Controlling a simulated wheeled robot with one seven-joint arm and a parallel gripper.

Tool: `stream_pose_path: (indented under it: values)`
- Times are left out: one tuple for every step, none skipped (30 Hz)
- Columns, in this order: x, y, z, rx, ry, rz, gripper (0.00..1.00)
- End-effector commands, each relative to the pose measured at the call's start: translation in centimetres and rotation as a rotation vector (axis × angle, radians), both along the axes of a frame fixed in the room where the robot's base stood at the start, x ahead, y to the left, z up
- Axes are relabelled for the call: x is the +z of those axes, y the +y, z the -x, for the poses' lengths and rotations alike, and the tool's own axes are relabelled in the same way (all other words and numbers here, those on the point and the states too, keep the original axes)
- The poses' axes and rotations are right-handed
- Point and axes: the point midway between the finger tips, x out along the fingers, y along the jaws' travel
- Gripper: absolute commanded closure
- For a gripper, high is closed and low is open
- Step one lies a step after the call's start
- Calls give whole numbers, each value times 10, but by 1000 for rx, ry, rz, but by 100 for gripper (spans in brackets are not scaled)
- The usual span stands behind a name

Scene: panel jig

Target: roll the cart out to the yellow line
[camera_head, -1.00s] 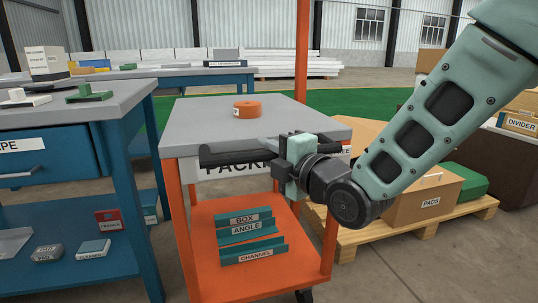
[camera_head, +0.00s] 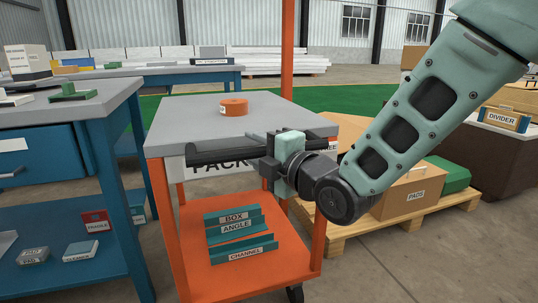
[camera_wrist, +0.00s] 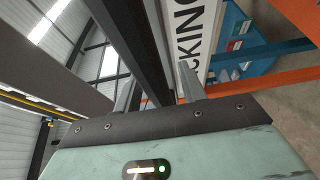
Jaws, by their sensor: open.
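The cart has orange legs, a grey top (camera_head: 195,125), an orange lower shelf (camera_head: 285,262) and a black push bar (camera_head: 220,151) along its near edge. A "PACKING" sign sits below the bar, partly covered by it and my gripper. I cannot make out the yellow line on the floor in any view.
An orange tape roll (camera_head: 233,107) lies on the cart top and labelled teal racks (camera_head: 240,233) on its shelf. A blue workbench (camera_head: 105,150) stands close on the left. A pallet (camera_head: 420,222) with boxes is at the right. Bare floor shows at the front right.

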Motion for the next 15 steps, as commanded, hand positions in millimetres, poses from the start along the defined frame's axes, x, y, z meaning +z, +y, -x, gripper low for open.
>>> stream_pose_path:
  values:
    - [1,-3,3,-1,1,1,59]
    - [1,-5,6,-1,2,1,59]
    - [2,-9,11,-1,2,1,59]
    - [2,-12,15,-1,2,2,59]
    - [3,-16,19,-1,2,2,59]
    - [3,-21,25,-2,2,1,59]
    - [3,-25,30,-2,2,2,59]
    - [3,-29,35,-2,2,2,59]
    - [2,-34,42,-2,3,2,59]
    - [2,-38,47,-2,2,2,59]
    - [3,-42,51,-1,2,2,59]
    - [1,-46,57,-1,2,1,59]
    - [-4,-47,58,0,-3,-1,59]
    - [-5,-48,59,0,-4,-2,59]
    - [-5,-50,62,0,-5,-2,59]
